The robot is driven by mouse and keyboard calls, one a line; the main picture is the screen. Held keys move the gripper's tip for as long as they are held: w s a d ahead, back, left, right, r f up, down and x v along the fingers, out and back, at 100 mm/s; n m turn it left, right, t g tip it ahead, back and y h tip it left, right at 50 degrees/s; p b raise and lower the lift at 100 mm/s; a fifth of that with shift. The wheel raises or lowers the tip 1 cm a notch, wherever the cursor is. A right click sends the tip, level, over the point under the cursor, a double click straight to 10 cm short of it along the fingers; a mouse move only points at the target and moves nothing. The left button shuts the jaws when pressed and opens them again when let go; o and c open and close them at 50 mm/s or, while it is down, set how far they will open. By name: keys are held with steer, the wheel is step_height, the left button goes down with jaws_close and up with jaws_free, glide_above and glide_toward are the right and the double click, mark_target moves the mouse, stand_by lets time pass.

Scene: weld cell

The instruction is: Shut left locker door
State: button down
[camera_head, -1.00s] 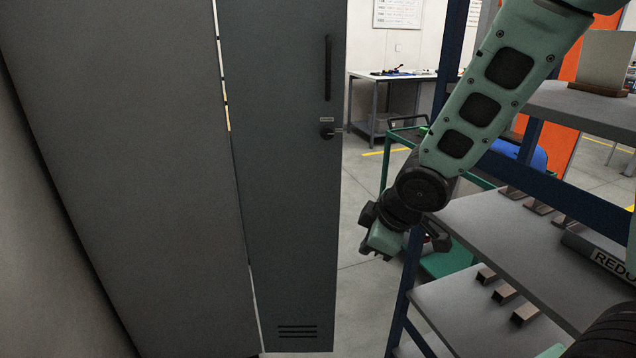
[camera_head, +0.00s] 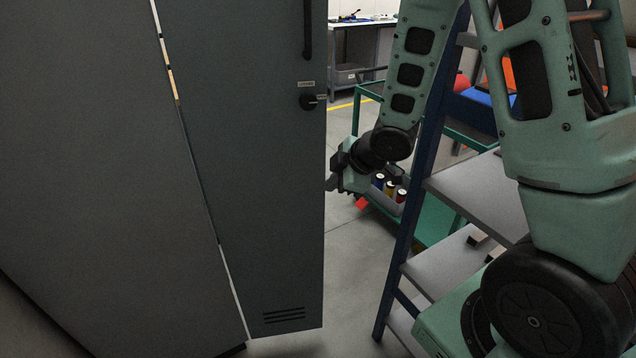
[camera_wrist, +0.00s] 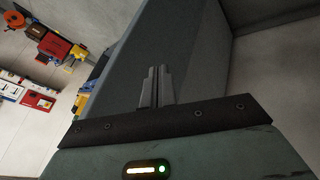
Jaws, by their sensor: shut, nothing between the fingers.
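The left locker door (camera_head: 262,190) is dark grey and hangs open, with a bar handle (camera_head: 307,30), a lock (camera_head: 309,101) and vent slots near its foot. The grey locker body (camera_head: 95,170) fills the left of the head view. My gripper (camera_head: 331,184) is just right of the door's free edge, at a height below the lock. In the wrist view my gripper (camera_wrist: 153,70) is shut and empty, its fingertips in front of a dark grey panel (camera_wrist: 185,50). I cannot tell whether the fingers touch the door.
A blue-framed shelf rack (camera_head: 410,215) with grey shelves stands close on the right, beside my arm. A green cart (camera_head: 440,215) with coloured cans stands behind my gripper. A workbench (camera_head: 350,45) is at the back. Bare floor (camera_head: 345,270) shows between door and rack.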

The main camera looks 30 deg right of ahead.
mark_target(320, 183)
steer(key=w+f, duration=0.1)
steer(key=w, duration=0.1)
steer(key=w+f+p, duration=0.1)
steer(key=w, duration=0.1)
steer(key=w+f, duration=0.2)
steer(key=shift+f, duration=0.1)
steer(key=shift+w+d+f, duration=0.1)
steer(key=shift+w+d, duration=0.05)
steer(key=shift+w, duration=0.25)
